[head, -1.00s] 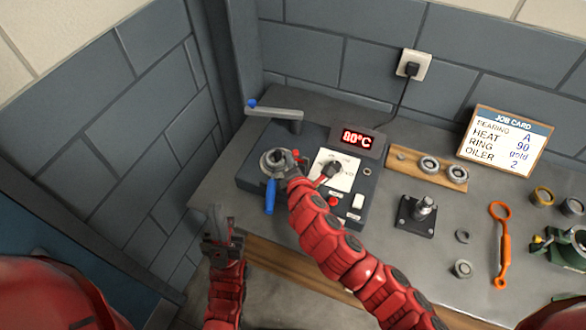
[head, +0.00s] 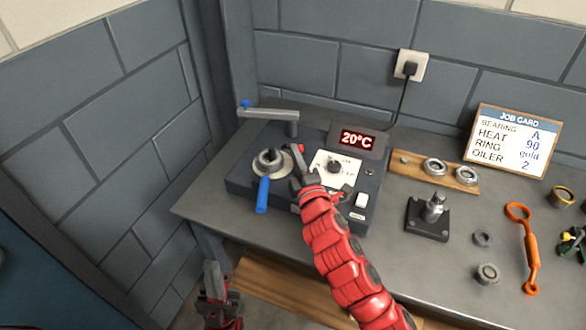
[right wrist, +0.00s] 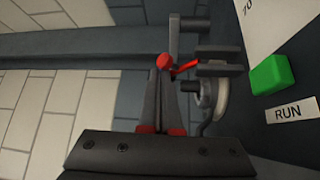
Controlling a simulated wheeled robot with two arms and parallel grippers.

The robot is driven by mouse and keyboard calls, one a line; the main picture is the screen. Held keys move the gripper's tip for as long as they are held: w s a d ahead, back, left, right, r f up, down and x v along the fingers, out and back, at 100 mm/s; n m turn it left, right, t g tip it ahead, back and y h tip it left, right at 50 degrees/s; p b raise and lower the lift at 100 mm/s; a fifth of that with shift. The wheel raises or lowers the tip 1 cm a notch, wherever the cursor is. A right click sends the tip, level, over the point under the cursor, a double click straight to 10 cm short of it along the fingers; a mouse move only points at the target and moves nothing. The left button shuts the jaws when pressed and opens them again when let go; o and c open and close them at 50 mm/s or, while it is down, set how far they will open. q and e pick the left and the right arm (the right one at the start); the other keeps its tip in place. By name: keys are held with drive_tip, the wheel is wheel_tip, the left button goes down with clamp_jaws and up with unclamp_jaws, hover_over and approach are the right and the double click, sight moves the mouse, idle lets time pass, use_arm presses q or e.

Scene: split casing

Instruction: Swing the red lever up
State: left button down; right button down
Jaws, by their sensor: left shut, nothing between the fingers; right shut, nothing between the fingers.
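The red lever (head: 301,148) shows as a small red tip on the dark control unit (head: 240,180), just right of the round metal clamp. In the right wrist view, the red lever (right wrist: 185,68) is a thin bar with a round red knob (right wrist: 163,61) on its end. My right gripper (head: 295,152) is shut beside the lever. In the right wrist view its fingertips (right wrist: 165,75) are right at the knob; I cannot tell whether they touch it. The lever's base is partly hidden. My left gripper (head: 213,278) is shut and empty, low in front of the bench.
A blue handle (head: 262,195) and a crank with a blue knob (head: 244,104) stick out near the clamp. The display (head: 358,139) reads 20°C. A green button (right wrist: 270,75) is beside RUN.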

drive_tip(key=shift+s+d+f+m+t+b, duration=0.1)
drive_tip(key=shift+d+m+t+b, duration=0.35)
drive_tip(key=shift+b, duration=0.65)
drive_tip(key=shift+f+m+t+b, duration=0.15)
drive_tip(key=shift+m+t+b, duration=0.15)
drive_tip(key=shift+m+b, duration=0.6)
drive_tip(key=shift+s+d+f+m+t+b, duration=0.1)
drive_tip(key=shift+d+m+t+b, duration=0.2)
drive_tip(key=shift+b, duration=0.95)
drive_tip(key=shift+s+d+b, duration=0.15)
drive_tip(key=shift+d+b, duration=0.35)
drive_tip(key=shift+b, duration=0.45)
drive_tip(key=shift+s+d+f+b, duration=0.15)
drive_tip(key=shift+d+f+b, duration=0.15)
drive_tip(key=shift+d+f, duration=0.1)
drive_tip(key=shift+s+d+f, duration=0.15)
drive_tip(key=shift+s+f, duration=0.1)
drive_tip(key=shift+s, duration=0.2)
drive_tip(key=b+v, duration=0.1)
drive_tip(key=v, duration=0.6)
drive_tip(key=shift+s, duration=0.3)
drive_tip(key=p+v, duration=0.5)
drive_tip(key=v, duration=0.2)
drive_tip(key=shift+s+r, duration=0.1)
drive_tip(key=shift+s, duration=0.15)
drive_tip(key=shift+s+d+f, duration=0.1)
drive_tip(key=shift+s, duration=0.2)
drive_tip(key=shift+s+d+f, duration=0.15)
drive_tip(key=shift+s, duration=0.2)
